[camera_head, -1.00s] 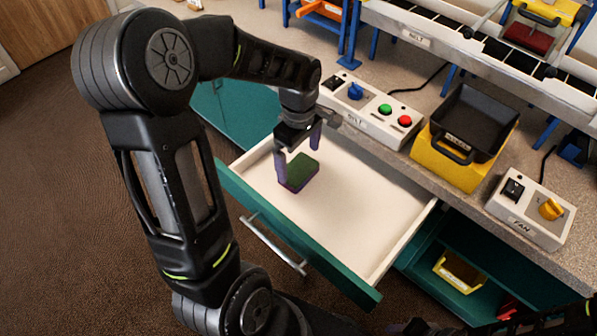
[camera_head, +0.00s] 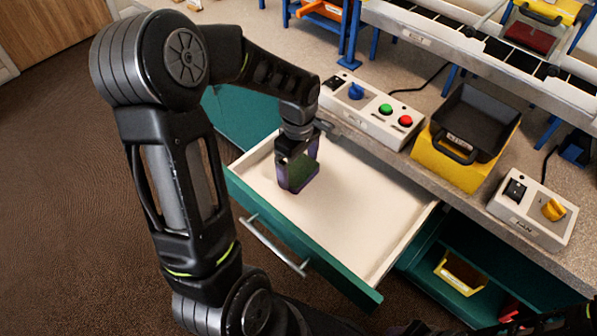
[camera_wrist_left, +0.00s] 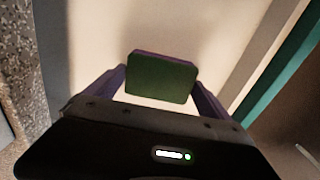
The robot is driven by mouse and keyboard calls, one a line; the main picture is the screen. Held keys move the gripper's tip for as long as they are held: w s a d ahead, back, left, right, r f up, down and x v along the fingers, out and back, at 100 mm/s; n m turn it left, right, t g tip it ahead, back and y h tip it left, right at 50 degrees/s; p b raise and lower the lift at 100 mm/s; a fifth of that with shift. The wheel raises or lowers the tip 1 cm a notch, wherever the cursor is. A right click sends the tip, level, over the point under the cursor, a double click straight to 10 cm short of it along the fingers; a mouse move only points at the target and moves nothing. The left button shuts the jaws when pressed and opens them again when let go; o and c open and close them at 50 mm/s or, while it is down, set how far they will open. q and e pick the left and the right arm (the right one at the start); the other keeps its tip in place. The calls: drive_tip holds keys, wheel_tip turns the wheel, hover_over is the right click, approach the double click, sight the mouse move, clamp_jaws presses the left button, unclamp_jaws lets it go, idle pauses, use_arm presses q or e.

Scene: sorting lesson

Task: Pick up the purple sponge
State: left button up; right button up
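The purple sponge (camera_head: 299,174), with a dark green face on top, is in the open drawer (camera_head: 345,215), toward its left end. My left gripper (camera_head: 298,170) points down into the drawer with one finger on each side of the sponge. In the left wrist view the green face of the sponge (camera_wrist_left: 162,78) fills the space between the two purple fingers (camera_wrist_left: 160,88). The finger edges lie very close to the sponge, and I cannot tell whether they press on it. My right gripper does not show clearly.
Behind the drawer are a switch box (camera_head: 375,115) with green and red buttons, a yellow stand with a black bin (camera_head: 470,125), and a FAN box (camera_head: 533,208). A yellow bin (camera_head: 460,272) sits on the shelf below. The drawer's right part is bare.

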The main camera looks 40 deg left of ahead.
sight(299, 169)
use_arm(q)
drive_tip(key=c, duration=0.8)
wheel_tip(299, 169, up, 10)
drive_tip(key=shift+r+p, duration=0.1)
drive_tip(key=shift+p, duration=0.85)
